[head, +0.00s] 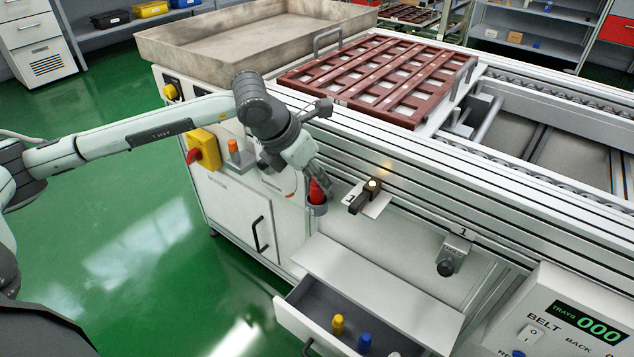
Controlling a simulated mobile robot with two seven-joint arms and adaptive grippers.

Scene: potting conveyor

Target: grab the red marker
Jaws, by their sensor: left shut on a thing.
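The red marker (317,192) stands upright in a small dark round holder (317,208) on the front of the machine, its lower part hidden by the holder. My left gripper (318,183) comes down from the upper left and is shut on the marker near its top. The fingers partly cover the marker. My right gripper does not show in the head view.
An open drawer (300,328) below holds a yellow and a blue object. An orange-topped piece (233,147) and a yellow switch box with a red knob (203,146) stand left of the gripper. A dark lever (358,203) and a black knob (446,267) are to the right. A brown slatted tray (345,97) lies behind.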

